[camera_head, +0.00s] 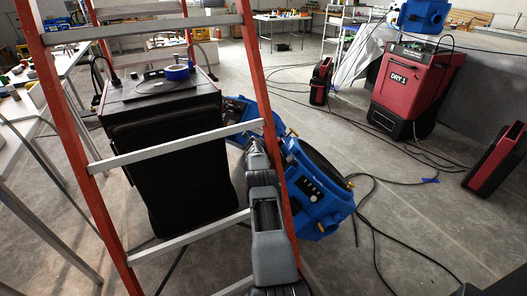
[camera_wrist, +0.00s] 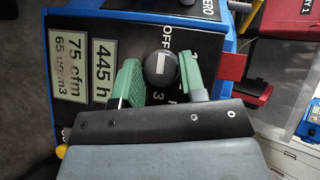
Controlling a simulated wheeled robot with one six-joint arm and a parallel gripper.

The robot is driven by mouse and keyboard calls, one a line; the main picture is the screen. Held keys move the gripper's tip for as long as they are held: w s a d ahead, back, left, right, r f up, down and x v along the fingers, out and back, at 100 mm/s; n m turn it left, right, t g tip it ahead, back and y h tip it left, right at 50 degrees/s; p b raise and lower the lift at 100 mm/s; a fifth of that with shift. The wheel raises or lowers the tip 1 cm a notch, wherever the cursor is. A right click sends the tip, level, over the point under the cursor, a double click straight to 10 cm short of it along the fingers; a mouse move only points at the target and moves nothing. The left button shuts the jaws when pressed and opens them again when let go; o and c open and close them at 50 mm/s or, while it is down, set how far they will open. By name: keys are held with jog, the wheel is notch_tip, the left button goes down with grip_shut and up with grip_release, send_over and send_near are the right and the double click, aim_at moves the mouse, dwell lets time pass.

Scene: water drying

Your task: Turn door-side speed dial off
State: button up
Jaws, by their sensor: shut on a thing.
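A round black dial (camera_wrist: 160,68) with a short white mark sits on the dark panel of a blue machine in the wrist view. The letters OFF (camera_wrist: 168,40) are printed just above it, and a 3 shows below it. The green fingers of my gripper (camera_wrist: 160,62) stand on both sides of the dial and are shut on it. The white mark lies roughly across the picture; which label it points at is hard to tell. In the head view my gripper (camera_head: 254,148) reaches between the ladder rails to the blue machines; the dial is not distinguishable there.
An orange ladder (camera_head: 258,85) stands close in front, around my arm. A blue blower (camera_head: 315,195) lies tilted right of my arm, and a black-fronted machine (camera_head: 175,160) stands left. Cables run over the floor at right. A red DRY 1 unit (camera_head: 408,85) stands farther back.

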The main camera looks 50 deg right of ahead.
jog(key=o, duration=0.9)
jog(key=shift+o, duration=0.2)
jog(key=shift+p+v, duration=0.7)
jog(key=shift+v, duration=0.2)
jog(key=shift+p+v, duration=0.45)
jog(key=shift+v, duration=2.4)
